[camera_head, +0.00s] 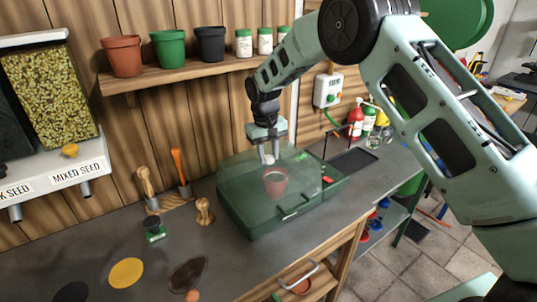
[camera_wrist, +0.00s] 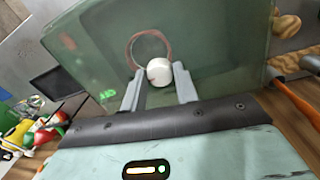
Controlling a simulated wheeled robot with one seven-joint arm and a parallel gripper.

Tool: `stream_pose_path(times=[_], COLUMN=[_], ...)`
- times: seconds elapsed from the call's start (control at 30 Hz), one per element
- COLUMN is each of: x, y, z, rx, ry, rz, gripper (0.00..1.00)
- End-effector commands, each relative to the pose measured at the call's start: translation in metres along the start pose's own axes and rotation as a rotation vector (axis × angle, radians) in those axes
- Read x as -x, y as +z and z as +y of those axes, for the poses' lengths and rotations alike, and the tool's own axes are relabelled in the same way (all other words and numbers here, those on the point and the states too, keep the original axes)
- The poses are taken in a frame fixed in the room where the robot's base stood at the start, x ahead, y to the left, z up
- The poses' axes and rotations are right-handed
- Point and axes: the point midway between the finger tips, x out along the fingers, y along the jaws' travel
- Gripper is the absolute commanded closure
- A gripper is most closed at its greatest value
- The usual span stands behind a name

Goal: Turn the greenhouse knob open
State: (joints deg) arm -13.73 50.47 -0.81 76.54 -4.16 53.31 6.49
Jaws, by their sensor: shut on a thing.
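The greenhouse (camera_head: 246,214) is a green box with a clear lid on the bench, and its lid looks closed. A terracotta pot (camera_head: 276,187) shows through the lid; its rim also shows in the wrist view (camera_wrist: 150,34). The white round knob (camera_wrist: 159,72) is on top of the lid. My gripper (camera_head: 268,152) points down over the lid. In the wrist view its two fingers (camera_wrist: 159,86) are on either side of the knob, shut on it. The knob's turn angle cannot be told.
A shelf (camera_head: 190,72) with pots and white jars hangs on the wall behind. Wooden-handled tools (camera_head: 150,188) stand left of the greenhouse. Bottles (camera_head: 369,120) stand to the right. The bench front left holds a yellow disc (camera_head: 126,272) and dark patches.

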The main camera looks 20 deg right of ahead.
Motion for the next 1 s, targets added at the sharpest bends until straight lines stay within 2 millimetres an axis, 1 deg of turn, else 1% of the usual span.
stream_pose_path(times=[0.23, 0.67, 0.7, 0.73, 0.77, 1.0], x=[-0.0006, -0.0006, -0.0007, -0.0006, -0.0006, -0.0003], y=[0.0002, 0.0002, 0.0003, 0.0002, 0.0003, 0.0001], z=[0.0006, 0.0004, 0.0005, 0.0004, 0.0004, 0.0001], rx=[-0.052, -0.060, -0.060, -0.059, -0.059, -0.058], ry=[0.001, 0.001, 0.001, 0.001, 0.001, 0.000], rz=[-0.005, -0.006, -0.006, -0.006, -0.006, -0.005], gripper=[0.93, 0.93, 0.62, 0.54, 0.48, 0.48])
